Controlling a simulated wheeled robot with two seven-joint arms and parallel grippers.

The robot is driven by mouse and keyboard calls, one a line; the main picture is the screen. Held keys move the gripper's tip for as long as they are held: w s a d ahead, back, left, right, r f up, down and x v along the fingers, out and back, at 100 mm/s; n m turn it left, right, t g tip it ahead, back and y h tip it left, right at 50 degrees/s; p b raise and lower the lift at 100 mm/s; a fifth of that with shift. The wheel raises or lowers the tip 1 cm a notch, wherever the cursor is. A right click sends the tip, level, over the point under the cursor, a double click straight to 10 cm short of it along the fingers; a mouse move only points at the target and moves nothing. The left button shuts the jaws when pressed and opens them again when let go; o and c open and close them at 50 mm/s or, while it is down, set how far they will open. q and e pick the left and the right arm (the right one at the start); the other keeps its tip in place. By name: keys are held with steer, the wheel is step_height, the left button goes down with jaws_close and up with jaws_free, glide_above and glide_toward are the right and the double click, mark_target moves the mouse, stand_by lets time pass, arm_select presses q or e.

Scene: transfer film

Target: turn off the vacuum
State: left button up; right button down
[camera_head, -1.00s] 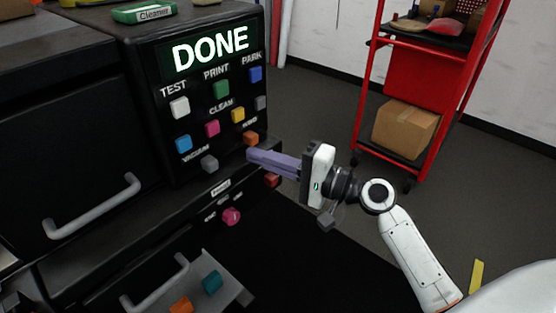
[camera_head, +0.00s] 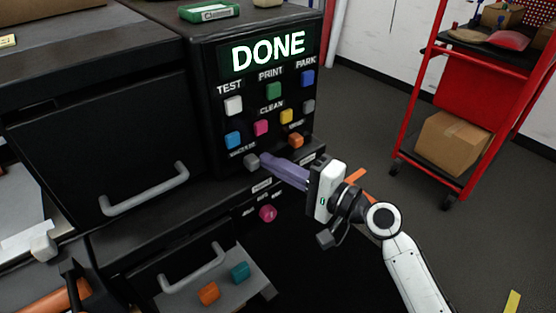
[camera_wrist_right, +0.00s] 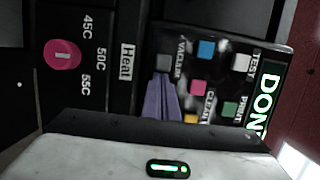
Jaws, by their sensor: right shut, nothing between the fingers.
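A black control panel (camera_head: 212,150) has a lit DONE display (camera_head: 268,50) and rows of colored buttons. A VACUUM label (camera_head: 243,154) is at its lower left, with a grey button (camera_head: 251,161) just below. My right gripper (camera_head: 265,160) has its purple fingers shut and empty, with the tips right beside the grey button. In the right wrist view, the fingertips (camera_wrist_right: 160,78) overlap the lower edge of the grey button (camera_wrist_right: 163,62); I cannot tell whether they touch it. The VACUUM label (camera_wrist_right: 182,58) is beside it. My left gripper is out of view.
A blue button (camera_head: 233,140) and an orange button (camera_head: 296,140) are nearby. A pink knob (camera_head: 267,213) is below the panel. An open drawer (camera_head: 225,293) holds orange and teal blocks. A red cart (camera_head: 436,95) with a cardboard box (camera_head: 451,141) stands right, beyond open floor.

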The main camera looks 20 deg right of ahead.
steer(key=shift+s+a+r+p, duration=0.1)
steer(key=shift+s+a+p, duration=0.15)
steer(key=shift+a, duration=0.4)
steer(key=shift+s+a+r+p, duration=0.1)
steer(key=shift+s+a, duration=0.15)
steer(key=shift+a, duration=0.35)
steer(key=shift+f, duration=0.15)
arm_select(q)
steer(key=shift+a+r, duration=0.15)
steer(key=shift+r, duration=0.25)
arm_select(e)
steer(key=shift+w+d, duration=0.1)
arm_select(q)
steer(key=b, duration=0.1)
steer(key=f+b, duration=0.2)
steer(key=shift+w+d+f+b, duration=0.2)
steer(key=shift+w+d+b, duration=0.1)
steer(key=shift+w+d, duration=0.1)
arm_select(e)
steer(key=s+d, duration=0.7)
steer(key=d, duration=0.2)
steer(key=shift+d, duration=0.15)
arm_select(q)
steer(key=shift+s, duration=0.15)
